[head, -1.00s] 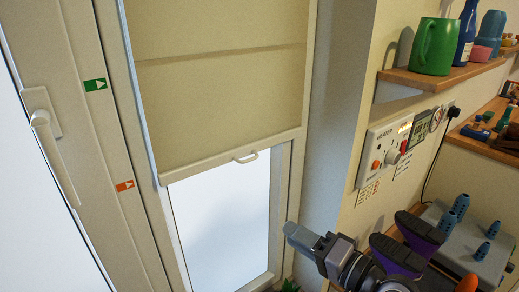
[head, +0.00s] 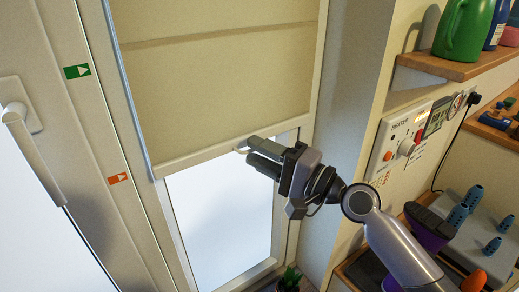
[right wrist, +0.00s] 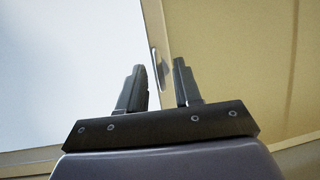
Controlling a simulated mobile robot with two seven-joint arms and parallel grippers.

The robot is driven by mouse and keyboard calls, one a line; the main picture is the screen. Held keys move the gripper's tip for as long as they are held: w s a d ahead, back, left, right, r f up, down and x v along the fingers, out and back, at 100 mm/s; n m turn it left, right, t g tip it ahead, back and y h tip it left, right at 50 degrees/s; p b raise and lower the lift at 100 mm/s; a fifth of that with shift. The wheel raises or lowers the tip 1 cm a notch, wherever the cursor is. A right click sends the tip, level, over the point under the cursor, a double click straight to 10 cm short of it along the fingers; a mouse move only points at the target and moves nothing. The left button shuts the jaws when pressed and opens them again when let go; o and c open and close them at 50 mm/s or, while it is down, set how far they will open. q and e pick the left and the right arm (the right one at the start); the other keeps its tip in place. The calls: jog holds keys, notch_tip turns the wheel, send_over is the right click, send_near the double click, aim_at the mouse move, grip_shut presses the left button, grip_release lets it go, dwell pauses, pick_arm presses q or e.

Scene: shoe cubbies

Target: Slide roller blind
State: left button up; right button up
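The beige roller blind (head: 225,80) is drawn partway down the window. Its pale bottom bar (head: 200,160) carries a small handle (head: 242,150), partly hidden behind my right gripper (head: 257,153). The fingertips are at the handle in the head view. In the right wrist view my gripper (right wrist: 158,85) has its fingers apart, with the handle (right wrist: 160,68) showing in the gap between or just beyond the tips. I cannot tell whether they touch it. The blind fabric (right wrist: 230,60) fills the right of that view. My left gripper is not in view.
Bright glass (head: 225,215) shows below the blind. A window lever (head: 35,150) is at the left. A heater panel (head: 400,140) and a shelf (head: 460,65) with a green jug (head: 462,30) are on the right wall. A plant (head: 289,278) stands below.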

jog(key=shift+w+a, duration=0.15)
jog(key=shift+a, duration=0.05)
jog(key=shift+c, duration=0.4)
grip_shut()
dwell(1.0)
